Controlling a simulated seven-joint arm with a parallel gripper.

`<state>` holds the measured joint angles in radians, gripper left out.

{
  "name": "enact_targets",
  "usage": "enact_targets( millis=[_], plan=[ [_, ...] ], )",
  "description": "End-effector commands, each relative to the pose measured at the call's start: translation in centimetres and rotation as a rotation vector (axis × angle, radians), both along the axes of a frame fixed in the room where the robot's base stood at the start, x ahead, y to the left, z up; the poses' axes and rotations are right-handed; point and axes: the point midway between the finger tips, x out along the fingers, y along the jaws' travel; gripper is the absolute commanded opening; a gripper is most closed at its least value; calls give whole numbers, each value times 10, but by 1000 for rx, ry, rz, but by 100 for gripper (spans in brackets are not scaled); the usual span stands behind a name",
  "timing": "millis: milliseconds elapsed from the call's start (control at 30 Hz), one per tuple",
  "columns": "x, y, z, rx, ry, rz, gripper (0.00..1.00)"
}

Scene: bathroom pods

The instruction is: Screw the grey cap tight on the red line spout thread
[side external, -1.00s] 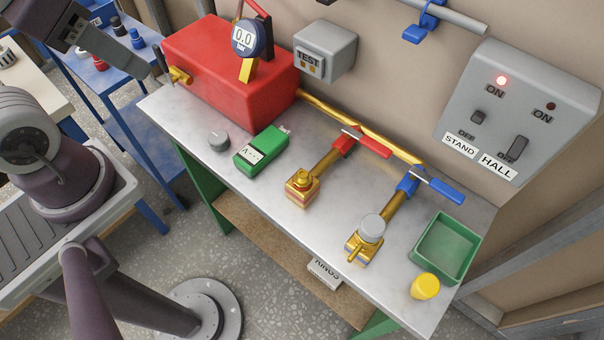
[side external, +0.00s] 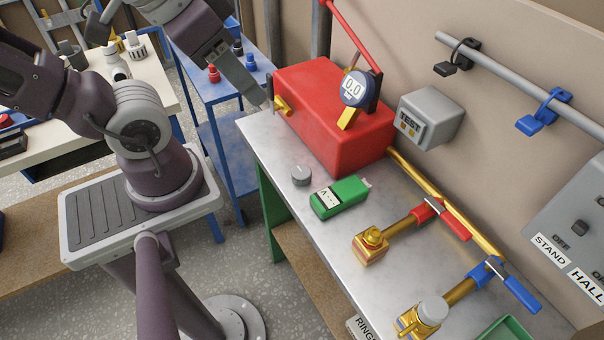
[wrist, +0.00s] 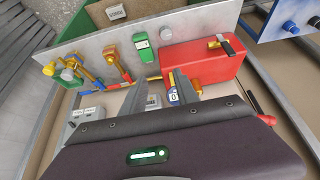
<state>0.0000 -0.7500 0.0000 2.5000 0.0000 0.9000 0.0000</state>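The grey cap (side external: 301,175) sits loose on the bench, left of the green meter and in front of the red tank. It also shows in the wrist view (wrist: 166,33). The red line spout (side external: 372,240) is a brass fitting with a bare top, below the red-handled valve (side external: 442,217). My gripper (side external: 264,100) is above the bench's left end, beside the red tank and away from the cap. In the wrist view, its two fingers (wrist: 166,88) are spread apart with nothing between them.
A second grey cap (side external: 432,311) sits on the blue line spout. The green meter (side external: 339,198) lies between the loose cap and the red spout. The red tank (side external: 335,115) carries a gauge (side external: 353,88) and a raised lever. A green tray (side external: 503,331) is at bottom right.

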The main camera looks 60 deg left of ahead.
Motion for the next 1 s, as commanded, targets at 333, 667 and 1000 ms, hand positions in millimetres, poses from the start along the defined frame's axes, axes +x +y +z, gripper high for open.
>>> enact_targets(
  millis=[333, 667, 1000],
  plan=[
    [0, 0, 0, 0, 0, 0, 40],
    [0, 0, 0, 0, 0, 0, 66],
    [56, 42, -60, 404, 309, -437, 66]
  ],
)
